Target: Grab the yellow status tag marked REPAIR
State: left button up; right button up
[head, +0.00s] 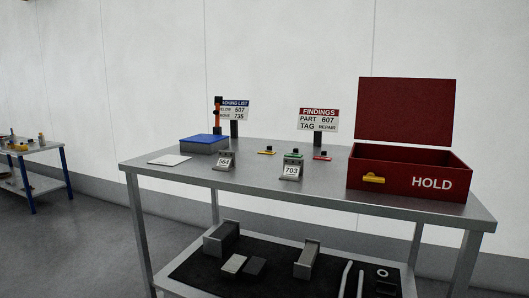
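A small yellow tag (267,152) with a dark knob lies on the metal table (245,180), left of a similar green tag (293,155) and a red tag (322,157). Any lettering on the tags is too small to read. A FINDINGS sign (318,120) behind them reads PART 607, TAG REPAIR. Neither of my grippers is in view.
A red HOLD box (410,185) with raised lid and yellow latch stands at the right. Small stands marked 564 (223,161) and 703 (291,171) sit in front. A blue-topped box (205,144), white sheet (169,160) and packing-list sign (236,109) are left.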

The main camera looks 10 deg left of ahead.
aim_at(269, 150)
jog(key=i+l+u, duration=0.25)
jog(key=i, duration=0.2)
jog(key=i+l+u, duration=0.2)
jog(key=i+l, duration=0.35)
jog(key=i, duration=0.15)
